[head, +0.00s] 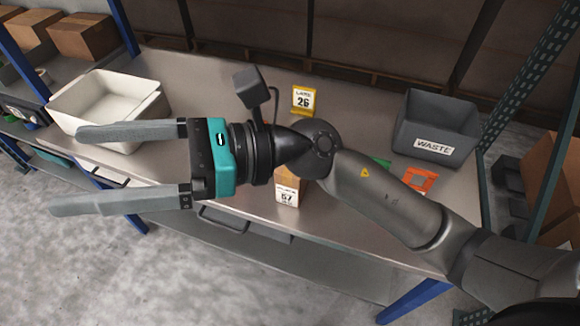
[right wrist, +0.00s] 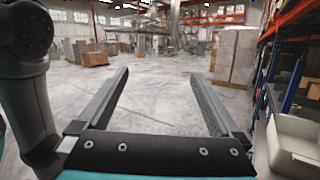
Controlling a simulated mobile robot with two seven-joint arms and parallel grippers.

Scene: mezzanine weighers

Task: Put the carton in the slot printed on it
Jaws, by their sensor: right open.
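A brown carton (head: 289,182) with a white label that seems to read 57 stands near the table's front edge, partly hidden behind my right arm. A yellow sign (head: 303,99) reading what looks like LANE 26 stands at the back of the table. No other numbered slot is clear. My right gripper (head: 66,170) is open and empty, its fingers pointing left over the table's left front corner, away from the carton. In the right wrist view the open fingers (right wrist: 158,74) have only the warehouse floor beyond them. My left gripper is not in view.
A cream bin (head: 68,102) stands at the table's left end and also shows in the right wrist view (right wrist: 297,128). A grey WASTE bin (head: 465,122) stands at the right. An orange item (head: 420,179) and a green item (head: 381,162) lie beside my right arm.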

